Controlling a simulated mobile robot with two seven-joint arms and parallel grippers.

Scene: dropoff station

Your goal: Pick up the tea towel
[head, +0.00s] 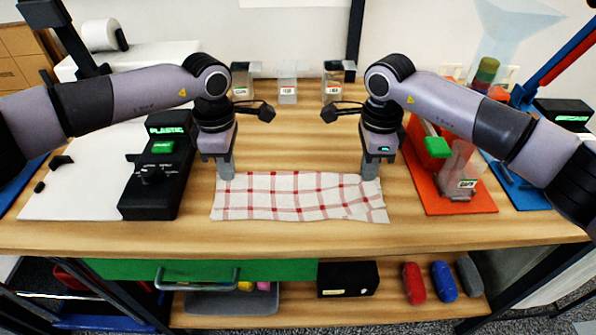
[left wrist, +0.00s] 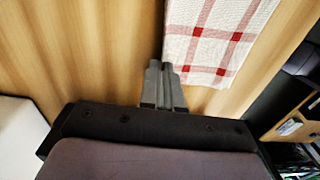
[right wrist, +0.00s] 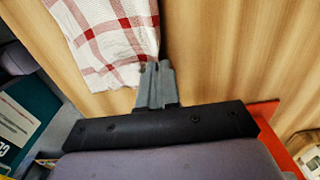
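The tea towel (head: 298,197), white with red checks, is spread wide across the front middle of the wooden table. My left gripper (head: 226,176) points down at its back left corner, fingers together on the cloth edge. In the left wrist view the towel (left wrist: 215,40) runs to the fingertips (left wrist: 166,66). My right gripper (head: 370,176) is at the back right corner, fingers together. In the right wrist view the towel (right wrist: 105,35) gathers into slight folds at the fingertips (right wrist: 155,66). The pinched corners are partly hidden by the fingers.
A black control box (head: 160,175) stands left of the towel. An orange board (head: 425,190) with a green-topped device (head: 437,147) is at the right. Several clear containers (head: 287,88) line the back. The wood behind the towel is clear.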

